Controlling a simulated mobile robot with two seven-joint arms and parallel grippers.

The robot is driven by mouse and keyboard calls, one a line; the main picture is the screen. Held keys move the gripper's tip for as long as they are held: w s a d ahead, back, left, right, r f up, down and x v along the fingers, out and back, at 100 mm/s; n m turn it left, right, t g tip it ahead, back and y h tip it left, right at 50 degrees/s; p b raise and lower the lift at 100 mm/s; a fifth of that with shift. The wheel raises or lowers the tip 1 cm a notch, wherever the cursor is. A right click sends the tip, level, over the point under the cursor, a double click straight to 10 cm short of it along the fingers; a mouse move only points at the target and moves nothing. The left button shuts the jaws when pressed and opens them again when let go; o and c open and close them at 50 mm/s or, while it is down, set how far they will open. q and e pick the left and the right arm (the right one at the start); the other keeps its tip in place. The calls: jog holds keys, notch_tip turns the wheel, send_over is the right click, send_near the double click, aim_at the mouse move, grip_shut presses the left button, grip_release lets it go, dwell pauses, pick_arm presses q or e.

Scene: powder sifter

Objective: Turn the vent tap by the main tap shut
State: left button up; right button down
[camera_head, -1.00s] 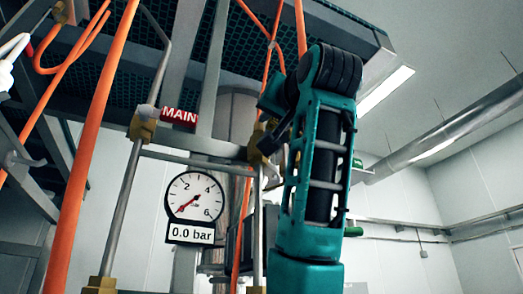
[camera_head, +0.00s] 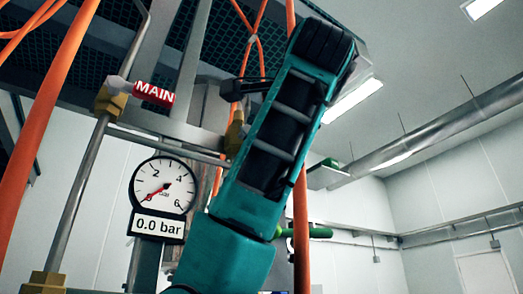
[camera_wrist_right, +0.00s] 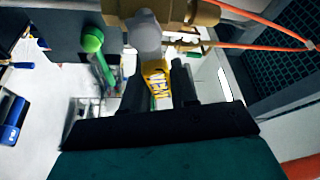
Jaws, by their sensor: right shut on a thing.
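The vent tap's yellow handle (camera_wrist_right: 155,82), with dark lettering, sits between the fingers of my right gripper (camera_wrist_right: 158,78) in the right wrist view. The gripper is shut on it. The handle joins a grey hub (camera_wrist_right: 143,34) beside brass fittings (camera_wrist_right: 115,9). In the head view the vent tap's brass body (camera_head: 235,134) shows just left of my teal right arm, which hides its handle and the fingertips. The main tap, with a red MAIN handle (camera_head: 154,93) and brass body (camera_head: 110,99), is to its left. My left gripper is not in view.
A gauge (camera_head: 163,187) below the main tap reads 0.0 bar. Orange hoses (camera_head: 45,120) run at the left and behind my arm. A green handle (camera_head: 320,233) shows right of my arm, and a green knob (camera_wrist_right: 92,40) shows in the wrist view.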

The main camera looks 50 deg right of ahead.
jog(key=shift+d+f+m+g, duration=0.1)
jog(key=shift+f+m+g, duration=0.2)
jog(key=shift+m, duration=0.5)
jog(key=shift+s+d+f+m+g+y+p, duration=0.15)
jog(key=shift+f+m+p, duration=0.2)
jog(key=shift+m, duration=0.2)
jog(key=shift+w+a+f+m+g+y+p, duration=0.15)
jog(key=shift+f+m+p, duration=0.15)
jog(key=shift+m, duration=0.25)
jog(key=shift+s+d, duration=0.1)
jog(key=c, duration=1)
grip_release()
jog(key=shift+o, duration=0.2)
jog(key=shift+s, duration=0.1)
jog(key=b+v, duration=0.2)
jog(key=v, duration=1)
